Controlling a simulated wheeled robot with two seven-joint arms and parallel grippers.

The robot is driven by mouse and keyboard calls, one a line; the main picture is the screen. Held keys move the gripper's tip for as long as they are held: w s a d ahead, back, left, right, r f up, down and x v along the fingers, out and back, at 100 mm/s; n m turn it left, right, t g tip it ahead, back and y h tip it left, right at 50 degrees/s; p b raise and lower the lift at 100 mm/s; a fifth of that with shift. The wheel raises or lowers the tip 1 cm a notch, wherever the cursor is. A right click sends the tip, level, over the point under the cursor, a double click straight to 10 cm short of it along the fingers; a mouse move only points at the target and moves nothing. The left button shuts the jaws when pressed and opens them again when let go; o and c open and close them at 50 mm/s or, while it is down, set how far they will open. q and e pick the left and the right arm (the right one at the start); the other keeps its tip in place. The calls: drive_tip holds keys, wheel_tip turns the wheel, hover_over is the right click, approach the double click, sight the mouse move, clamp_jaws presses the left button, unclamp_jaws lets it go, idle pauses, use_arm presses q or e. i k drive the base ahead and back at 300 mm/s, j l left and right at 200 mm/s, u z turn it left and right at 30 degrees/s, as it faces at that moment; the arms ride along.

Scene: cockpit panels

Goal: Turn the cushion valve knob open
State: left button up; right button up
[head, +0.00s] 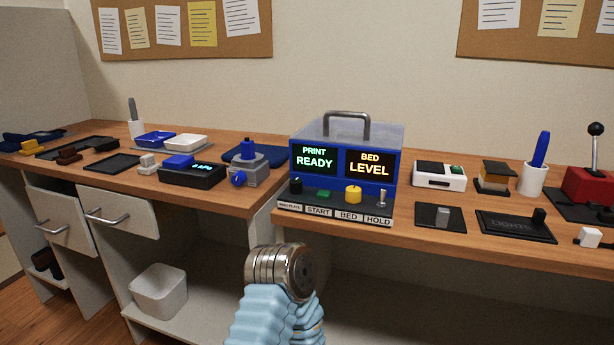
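A grey valve block (245,170) with a blue cap on top stands on the left desk, near its right end. A round blue knob (238,179) sits on its front face; this looks like the cushion valve knob. I cannot tell its turn position. A flat blue cushion (268,154) lies behind the block. A black box with a lit display (203,167), too small to read surely, stands to its left. One of my arms, in a light blue sleeve with a metal end, rises at bottom centre, below and apart from the valve. No gripper fingers show.
A blue console (345,150) with a handle and front controls stands right of the valve. Switches, a pen cup (532,178) and a red lever base (590,187) are farther right. Trays and small items fill the left desk. A white bin (160,291) sits on the low shelf.

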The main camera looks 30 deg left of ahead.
sight(239, 178)
drive_tip(key=k+j+z, duration=0.1)
drive_tip(key=j+z, duration=0.2)
drive_tip(key=j, duration=0.2)
drive_tip(key=k+j+z, duration=0.15)
drive_tip(key=j+z, duration=0.15)
drive_tip(key=j, duration=0.15)
drive_tip(key=k+j+z, duration=0.45)
drive_tip(key=j+z, duration=0.15)
drive_tip(key=j, duration=0.2)
